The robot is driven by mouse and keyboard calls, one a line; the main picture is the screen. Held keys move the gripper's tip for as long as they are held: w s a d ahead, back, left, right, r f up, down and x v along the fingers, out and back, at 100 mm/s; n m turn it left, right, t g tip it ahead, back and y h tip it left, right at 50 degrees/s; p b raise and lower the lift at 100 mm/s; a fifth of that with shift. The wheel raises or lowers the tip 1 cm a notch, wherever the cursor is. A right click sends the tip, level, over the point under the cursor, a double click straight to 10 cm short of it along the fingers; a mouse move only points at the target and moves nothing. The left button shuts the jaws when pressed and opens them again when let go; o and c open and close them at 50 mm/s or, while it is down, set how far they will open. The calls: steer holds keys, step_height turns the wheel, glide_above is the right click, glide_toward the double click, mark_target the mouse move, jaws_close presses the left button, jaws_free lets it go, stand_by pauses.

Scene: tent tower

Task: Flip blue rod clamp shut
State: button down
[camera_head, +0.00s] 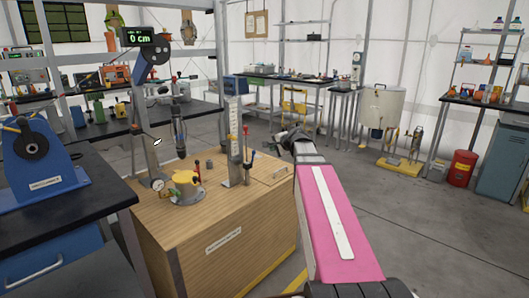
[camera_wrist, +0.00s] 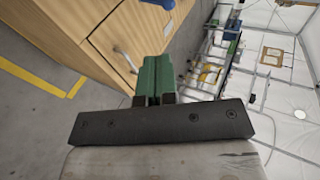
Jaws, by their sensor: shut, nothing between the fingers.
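A small blue-tipped clamp lever (camera_head: 252,155) stands low on the right side of the upright scaled post (camera_head: 233,140) on the wooden cabinet, near a red-topped piece. It is too small to tell whether the clamp is open or shut. My gripper (camera_head: 288,138) is in the air to the right of the post, apart from it, at the end of the pink arm. In the wrist view my gripper's green fingers (camera_wrist: 154,75) are together with nothing between them. A blurred blue part (camera_wrist: 160,4) shows at the top edge there, beyond the fingertips.
A blue machine (camera_head: 40,160) sits on the dark bench at left.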

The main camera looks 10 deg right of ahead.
mark_target(254, 152)
steer(key=x, duration=1.3)
steer(key=shift+w+a+r, duration=0.2)
steer(key=shift+w+r, duration=0.05)
steer(key=shift+w, duration=0.15)
steer(key=shift+w+a+r, duration=0.25)
steer(key=shift+w+a, duration=0.1)
steer(key=shift+w, duration=0.15)
steer(key=shift+w+a+r, duration=0.3)
steer(key=shift+w+a, duration=0.05)
steer(key=shift+w, duration=0.2)
steer(key=shift+s, duration=0.1)
steer(key=shift+r, duration=0.1)
steer(key=shift+r, duration=0.7)
